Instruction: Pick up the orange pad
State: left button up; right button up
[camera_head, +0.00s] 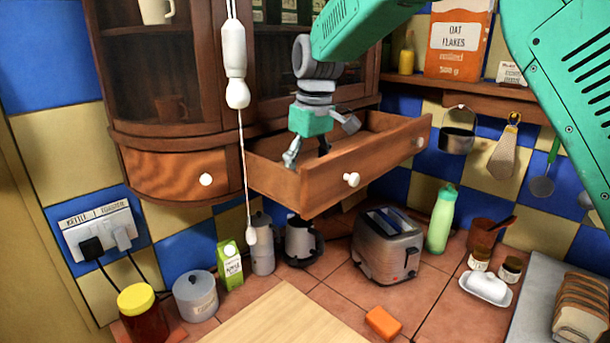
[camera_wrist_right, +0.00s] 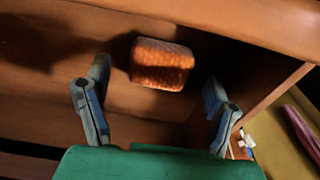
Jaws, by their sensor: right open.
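My right gripper (camera_head: 307,152) reaches down into the open wooden drawer (camera_head: 385,158). In the right wrist view my right gripper (camera_wrist_right: 157,88) is open, with its two fingers apart. A textured orange-brown pad (camera_wrist_right: 162,64) lies inside the drawer, between and slightly beyond the fingertips, and neither finger clearly touches it. In the head view the drawer's front hides this pad. Another orange block (camera_head: 383,322) lies on the tiled counter at the front, well below the drawer. My left gripper is not in view.
The drawer's walls stand close around the gripper. A pull cord (camera_head: 241,150) hangs left of it. A wooden board (camera_head: 290,318) lies at the front.

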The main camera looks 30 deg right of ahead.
jog(key=shift+w+f, duration=0.15)
jog(key=shift+f, duration=0.35)
jog(key=shift+w+f, duration=0.15)
jog(key=shift+f, duration=0.35)
jog(key=shift+s, duration=0.1)
jog(key=c, duration=1.1)
jog(key=shift+o, duration=0.2)
notch_tip(320, 180, up, 10)
jog(key=shift+r+b, duration=0.1)
jog(key=shift+b, duration=0.4)
jog(key=o, duration=0.3)
jog(key=c, duration=0.4)
jog(key=shift+o, duration=0.2)
